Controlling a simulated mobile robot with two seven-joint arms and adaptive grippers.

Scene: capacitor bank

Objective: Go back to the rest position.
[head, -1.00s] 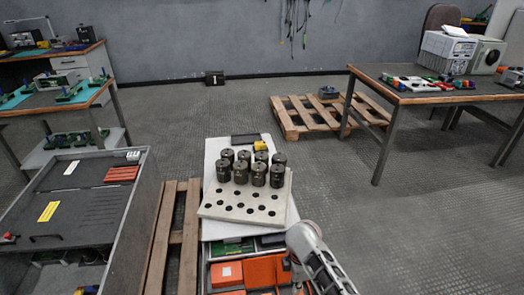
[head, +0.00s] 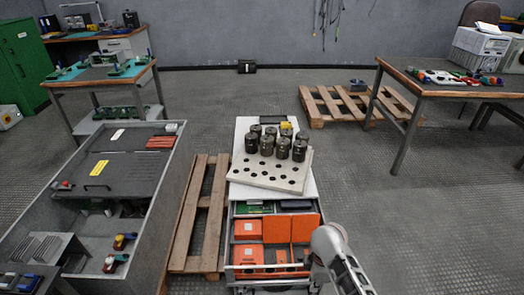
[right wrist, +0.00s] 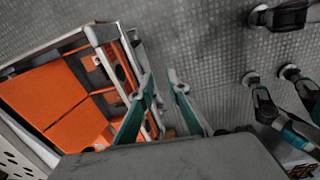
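My right arm comes in at the bottom of the head view, beside the front right corner of the cart (head: 232,215). In the right wrist view my right gripper (right wrist: 161,78) has its two teal fingers apart, with nothing between them, next to the cart's open drawer (right wrist: 110,33). Several dark cylindrical capacitors (head: 267,146) stand on the back part of a pale board with holes (head: 262,178) on top of the cart. The front holes are empty. My left gripper is not seen in the head view.
Orange boxes (head: 247,230) lie in the drawer. A grey cabinet (head: 180,160) and a wooden pallet (head: 182,230) are left of the cart. A table (head: 440,92) stands at right, with another pallet (head: 318,105) near it. The floor right of the cart is clear.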

